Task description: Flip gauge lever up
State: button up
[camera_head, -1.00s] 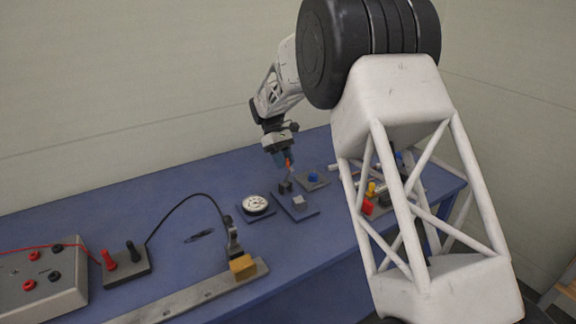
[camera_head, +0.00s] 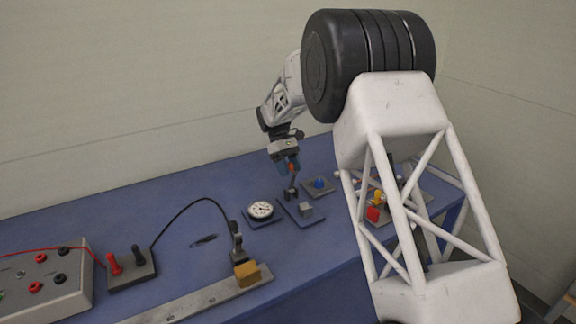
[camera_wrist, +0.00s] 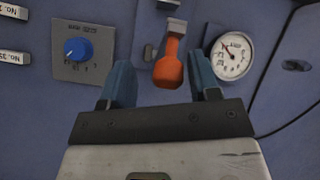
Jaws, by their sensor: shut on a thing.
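The gauge lever's orange handle (camera_wrist: 168,66) lies between my gripper's two blue fingers (camera_wrist: 164,85) in the wrist view. My gripper is shut on it, though this view shows some space beside the handle. In the head view my gripper (camera_head: 289,168) points down above the lever mount (camera_head: 291,194), with a bit of orange at its fingertips. The lever stands up from the mount there; its exact angle is hard to tell. The lever's base plate (camera_head: 305,219) also carries a grey block (camera_head: 306,208). The round white dial gauge (camera_head: 260,210) sits left of it.
A plate with a blue knob (camera_head: 319,184) is close behind on the right. Red and yellow parts (camera_head: 374,213) stand farther right, partly behind my arm. A metal rail with a yellow block (camera_head: 246,273) and a terminal box (camera_head: 40,283) are at the left front.

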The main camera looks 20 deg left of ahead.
jog(key=shift+a+r, duration=0.15)
jog(key=shift+r, duration=0.25)
jog(key=v, duration=0.7)
jog(key=shift+w+a+r, duration=0.1)
jog(key=shift+w+r, duration=0.05)
jog(key=shift+r, duration=0.05)
